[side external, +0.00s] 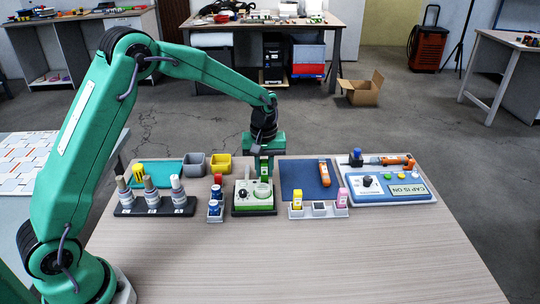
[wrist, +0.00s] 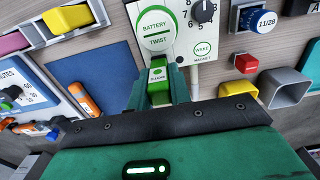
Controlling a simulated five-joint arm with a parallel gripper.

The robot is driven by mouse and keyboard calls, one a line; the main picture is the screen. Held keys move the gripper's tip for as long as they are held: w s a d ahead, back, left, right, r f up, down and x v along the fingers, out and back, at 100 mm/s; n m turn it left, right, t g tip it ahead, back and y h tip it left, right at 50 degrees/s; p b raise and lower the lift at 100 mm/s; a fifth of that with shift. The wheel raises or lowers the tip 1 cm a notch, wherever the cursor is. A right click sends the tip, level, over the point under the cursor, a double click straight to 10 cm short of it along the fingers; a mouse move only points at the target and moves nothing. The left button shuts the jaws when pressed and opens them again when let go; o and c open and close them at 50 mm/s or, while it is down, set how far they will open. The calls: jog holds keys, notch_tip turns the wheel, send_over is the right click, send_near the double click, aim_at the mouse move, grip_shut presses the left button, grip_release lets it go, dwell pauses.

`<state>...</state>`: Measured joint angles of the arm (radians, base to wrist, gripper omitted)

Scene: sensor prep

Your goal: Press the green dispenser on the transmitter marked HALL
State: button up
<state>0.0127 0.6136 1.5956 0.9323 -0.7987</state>
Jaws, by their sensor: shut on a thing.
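My gripper (side external: 264,156) is shut on the green dispenser (wrist: 158,82), behind the green-and-white box in the middle of the table. The dispenser shows in the side view (side external: 264,166) too, hanging from the jaws. Three grey-and-white transmitters (side external: 150,193) stand in a dark rack at the left of the table. Their small labels are too small to read, so I cannot tell which one says HALL. The rack is outside the wrist view.
The box (side external: 241,208) bears a knob and a round BATTERY TWIST disc (wrist: 156,28). A dispenser tray (side external: 318,212) holds yellow and pink dispensers around an empty slot. The front table is clear.

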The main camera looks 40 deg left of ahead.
jog(key=shift+r, duration=0.1)
jog(key=shift+r, duration=3.95)
jog(key=shift+d, duration=0.15)
